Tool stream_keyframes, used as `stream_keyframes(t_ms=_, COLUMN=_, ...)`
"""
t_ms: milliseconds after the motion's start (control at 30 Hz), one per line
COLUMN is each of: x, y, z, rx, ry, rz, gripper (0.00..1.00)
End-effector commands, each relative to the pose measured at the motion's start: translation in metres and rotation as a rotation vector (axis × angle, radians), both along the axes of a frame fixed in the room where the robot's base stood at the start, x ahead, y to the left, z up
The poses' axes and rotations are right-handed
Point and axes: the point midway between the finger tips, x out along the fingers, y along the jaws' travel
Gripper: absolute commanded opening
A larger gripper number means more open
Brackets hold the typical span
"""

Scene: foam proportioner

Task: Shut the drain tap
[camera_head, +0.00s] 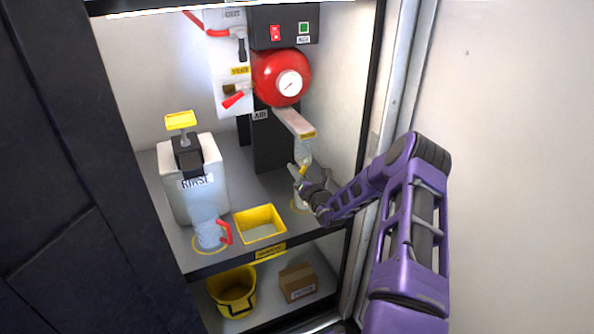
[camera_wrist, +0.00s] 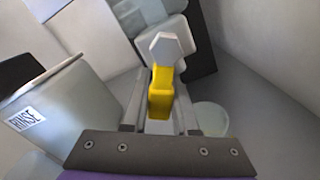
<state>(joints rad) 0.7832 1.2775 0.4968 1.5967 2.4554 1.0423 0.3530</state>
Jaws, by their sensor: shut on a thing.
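The drain tap has a yellow lever (camera_wrist: 160,92) with a pale hexagonal end, seen large in the middle of the wrist view. In the head view the yellow lever (camera_head: 303,171) is a small patch below the clear column under the grey arm of the machine. My gripper (camera_head: 307,184) reaches in from the right at the tap. In the wrist view my gripper (camera_wrist: 160,108) has one finger on each side of the yellow lever and is shut on it. The tap's outlet is hidden behind my gripper.
A clear vessel (camera_head: 300,204) stands under the tap. Left are a yellow tray (camera_head: 259,223), a jug with a red handle (camera_head: 211,233) and the RINSE tank (camera_head: 196,180). A red gauge vessel (camera_head: 270,78) is above. The cabinet's right post (camera_head: 399,80) is close to my arm.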

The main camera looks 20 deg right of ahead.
Motion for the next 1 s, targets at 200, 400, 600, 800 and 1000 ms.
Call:
stream_keyframes(t_ms=200, x=-0.001, y=0.005, z=0.006, rx=0.135, ry=0.006, rz=0.0, gripper=0.0)
stream_keyframes(t_ms=400, x=-0.001, y=0.011, z=0.013, rx=0.317, ry=0.011, rz=-0.002, gripper=0.0)
stream_keyframes(t_ms=600, x=-0.001, y=0.016, z=0.02, rx=0.508, ry=0.018, rz=-0.002, gripper=0.0)
stream_keyframes(t_ms=800, x=-0.001, y=0.02, z=0.028, rx=0.691, ry=0.024, rz=-0.001, gripper=0.0)
stream_keyframes(t_ms=1000, x=-0.001, y=0.022, z=0.034, rx=0.847, ry=0.029, rz=-0.002, gripper=0.0)
